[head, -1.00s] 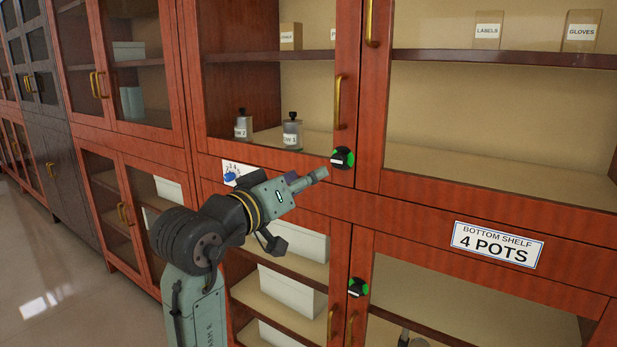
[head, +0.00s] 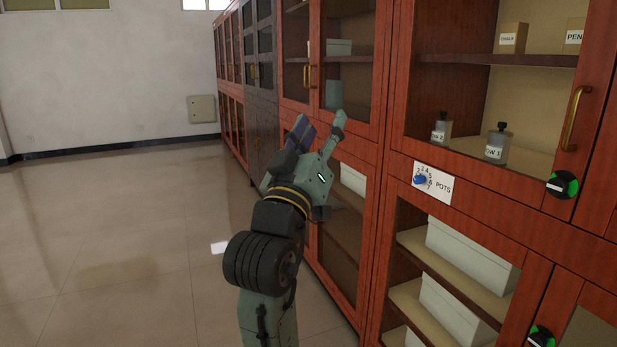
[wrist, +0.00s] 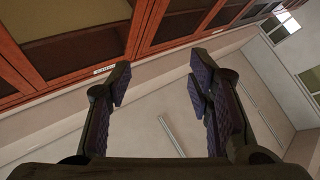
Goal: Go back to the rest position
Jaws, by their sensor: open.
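My gripper (head: 318,133) is raised in the middle of the head view, its fingers pointing up and away. It stands in front of the red-brown cabinets (head: 385,190) and looks apart from them, though part of the cabinet front is hidden behind it. In the wrist view my gripper (wrist: 158,88) shows its two dark fingers spread wide with nothing between them. Beyond the fingers are a pale wall and the cabinet fronts, seen tilted.
Two bottles stand behind the glass, including one at the right (head: 497,143). Open shiny floor (head: 130,240) lies to the left.

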